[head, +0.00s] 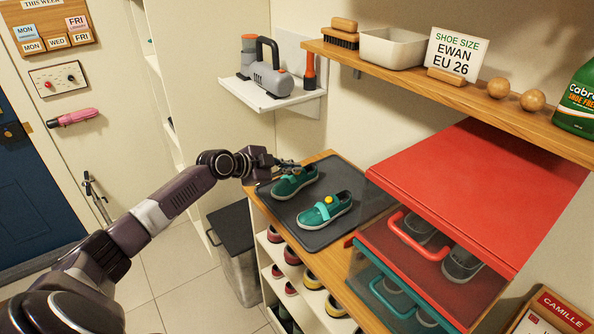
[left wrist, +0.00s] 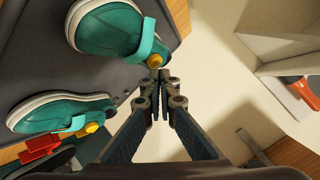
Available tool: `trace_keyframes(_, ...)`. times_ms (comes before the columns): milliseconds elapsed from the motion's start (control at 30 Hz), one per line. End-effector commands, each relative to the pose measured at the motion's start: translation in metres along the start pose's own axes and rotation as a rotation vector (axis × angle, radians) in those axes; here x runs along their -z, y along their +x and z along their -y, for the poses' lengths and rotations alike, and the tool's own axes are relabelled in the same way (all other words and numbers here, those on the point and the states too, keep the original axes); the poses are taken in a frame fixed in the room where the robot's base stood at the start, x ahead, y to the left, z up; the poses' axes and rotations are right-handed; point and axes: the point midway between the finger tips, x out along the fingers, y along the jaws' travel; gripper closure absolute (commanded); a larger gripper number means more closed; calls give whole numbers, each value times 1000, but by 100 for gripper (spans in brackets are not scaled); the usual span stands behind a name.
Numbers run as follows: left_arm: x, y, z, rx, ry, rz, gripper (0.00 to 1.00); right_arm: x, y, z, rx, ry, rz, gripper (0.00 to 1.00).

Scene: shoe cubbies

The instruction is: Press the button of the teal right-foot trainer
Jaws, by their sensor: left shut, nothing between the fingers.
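Two teal trainers with lighter straps and white soles rest on a dark grey mat (head: 308,238). The farther trainer (head: 292,185) lies nearest my left gripper (head: 290,164); the nearer trainer (head: 326,212) shows a yellow button (head: 328,199) on its strap. In the left wrist view, the farther trainer (left wrist: 105,30) is at the top, its yellow button (left wrist: 160,53) close ahead of my shut, empty fingertips (left wrist: 158,77). I cannot tell whether they touch. The other trainer (left wrist: 60,112) is lower left. Which one is the right foot I cannot tell surely. My right gripper is not in view.
A red-topped shoe box (head: 480,185) with a red handle stands right of the mat, under a wooden shelf (head: 460,90). Cubbies with several shoes lie below. A bin (head: 235,250) stands at the left. A wall shelf (head: 270,98) holds a grey appliance.

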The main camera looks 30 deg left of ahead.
Motion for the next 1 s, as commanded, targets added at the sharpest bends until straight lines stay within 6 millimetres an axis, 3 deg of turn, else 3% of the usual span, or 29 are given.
trace_keyframes(233,5,-6,5,1,1,0,100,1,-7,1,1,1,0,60)
trace_keyframes(700,29,-39,29,0,1,0,100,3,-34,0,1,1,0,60)
trace_keyframes(1000,31,-42,30,0,0,-1,100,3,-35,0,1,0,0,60)
